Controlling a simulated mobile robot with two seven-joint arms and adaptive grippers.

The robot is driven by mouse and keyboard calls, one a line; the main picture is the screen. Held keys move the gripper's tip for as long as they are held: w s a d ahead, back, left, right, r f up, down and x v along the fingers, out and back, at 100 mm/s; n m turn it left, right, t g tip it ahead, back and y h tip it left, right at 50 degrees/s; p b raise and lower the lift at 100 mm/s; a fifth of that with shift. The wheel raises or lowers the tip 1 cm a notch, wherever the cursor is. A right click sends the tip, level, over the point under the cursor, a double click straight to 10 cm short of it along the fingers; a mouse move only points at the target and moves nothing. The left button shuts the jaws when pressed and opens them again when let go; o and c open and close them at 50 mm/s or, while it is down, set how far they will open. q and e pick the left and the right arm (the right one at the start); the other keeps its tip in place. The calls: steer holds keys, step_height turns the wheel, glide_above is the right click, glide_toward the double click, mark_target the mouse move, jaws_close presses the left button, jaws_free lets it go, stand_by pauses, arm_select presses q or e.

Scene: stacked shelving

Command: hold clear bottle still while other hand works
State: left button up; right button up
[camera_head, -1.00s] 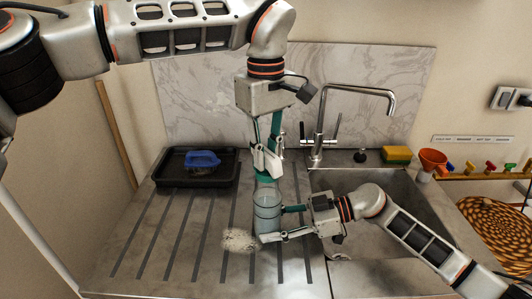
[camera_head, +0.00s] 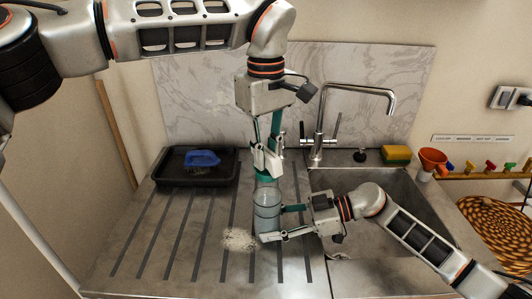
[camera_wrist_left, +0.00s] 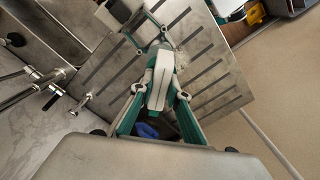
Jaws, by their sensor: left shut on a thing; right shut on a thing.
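The clear bottle (camera_head: 267,212) stands on the ribbed steel drainer, bluish and see-through, its neck rising toward my left gripper. My right gripper (camera_head: 272,222) is shut around its lower body from the right, one finger on the far side and one in front. My left gripper (camera_head: 267,165) points down directly above the bottle and is shut on a pale grey object (camera_wrist_left: 160,88), seen between its teal fingers in the left wrist view. The gripper hides the bottle's top, so I cannot tell whether the object touches it.
A pale speckled patch (camera_head: 239,240) lies left of the bottle. A black tray (camera_head: 215,180) with a blue item (camera_head: 202,159) is at the back left. The sink (camera_head: 350,252) and tap (camera_head: 322,120) are on the right.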

arm_select(q)
steer(key=shift+f, duration=0.6)
steer(key=o, duration=0.9)
steer(key=shift+r, duration=0.2)
steer(key=shift+r, duration=1.6)
